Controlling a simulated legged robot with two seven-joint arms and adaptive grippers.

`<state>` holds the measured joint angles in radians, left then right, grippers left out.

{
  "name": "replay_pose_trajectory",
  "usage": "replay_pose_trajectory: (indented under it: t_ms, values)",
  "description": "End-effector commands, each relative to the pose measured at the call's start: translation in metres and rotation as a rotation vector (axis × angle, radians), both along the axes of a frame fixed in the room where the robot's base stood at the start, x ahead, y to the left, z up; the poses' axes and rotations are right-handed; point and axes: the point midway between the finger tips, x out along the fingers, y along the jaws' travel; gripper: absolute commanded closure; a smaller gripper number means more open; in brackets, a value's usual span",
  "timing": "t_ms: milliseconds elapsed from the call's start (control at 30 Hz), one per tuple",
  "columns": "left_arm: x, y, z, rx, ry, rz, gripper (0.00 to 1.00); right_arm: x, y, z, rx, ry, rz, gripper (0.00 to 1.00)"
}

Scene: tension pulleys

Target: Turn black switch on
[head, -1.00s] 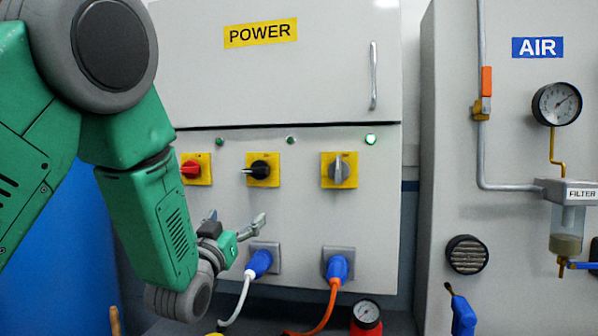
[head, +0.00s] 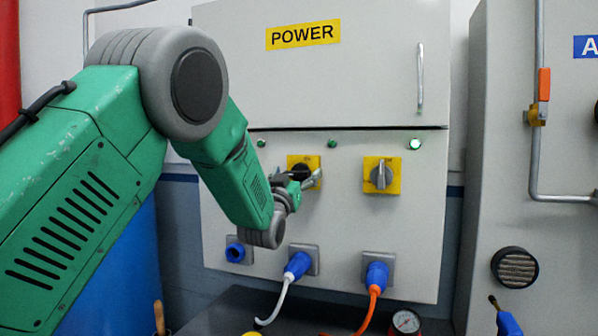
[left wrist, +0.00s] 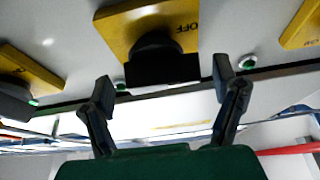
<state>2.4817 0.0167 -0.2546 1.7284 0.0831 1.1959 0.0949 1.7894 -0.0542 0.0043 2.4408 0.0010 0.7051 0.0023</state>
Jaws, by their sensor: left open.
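The black switch (head: 300,168) sits on a yellow plate on the grey power cabinet, left of the grey switch (head: 382,177). My left gripper (head: 297,180) is at the black switch and partly covers it. In the left wrist view, the black knob (left wrist: 162,62) lies ahead between the two spread, empty fingers of my left gripper (left wrist: 163,76). Its yellow plate (left wrist: 140,22) carries the word OFF. Contact with the knob cannot be told. The right gripper is in neither view.
The lamp above the grey switch (head: 415,144) glows green; the lamp above the black switch (head: 332,144) looks dim. Blue plugs with a white cable (head: 297,265) and an orange cable (head: 376,275) stick out below. The air panel (head: 490,200) stands at the right.

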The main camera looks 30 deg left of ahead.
Motion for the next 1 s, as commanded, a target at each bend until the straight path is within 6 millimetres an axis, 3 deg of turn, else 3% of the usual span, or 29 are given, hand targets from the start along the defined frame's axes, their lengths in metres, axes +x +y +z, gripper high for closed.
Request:
replay_pose_trajectory:
  t_ms: [333, 367, 500, 1000]
  values:
    - [0.0048, -0.0032, 0.0029, 0.004, 0.001, 0.000, 0.19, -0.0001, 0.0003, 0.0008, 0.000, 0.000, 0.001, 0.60]
    - [0.0048, -0.0039, 0.0030, 0.004, 0.001, 0.000, 0.22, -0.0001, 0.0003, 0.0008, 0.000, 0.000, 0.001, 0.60]
    - [0.0046, -0.0046, 0.0035, 0.005, 0.000, 0.000, 0.69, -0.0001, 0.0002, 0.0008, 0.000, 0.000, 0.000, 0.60]
    - [0.0044, -0.0019, 0.0033, 0.090, 0.019, -0.001, 0.69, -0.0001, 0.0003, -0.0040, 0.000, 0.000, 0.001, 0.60]
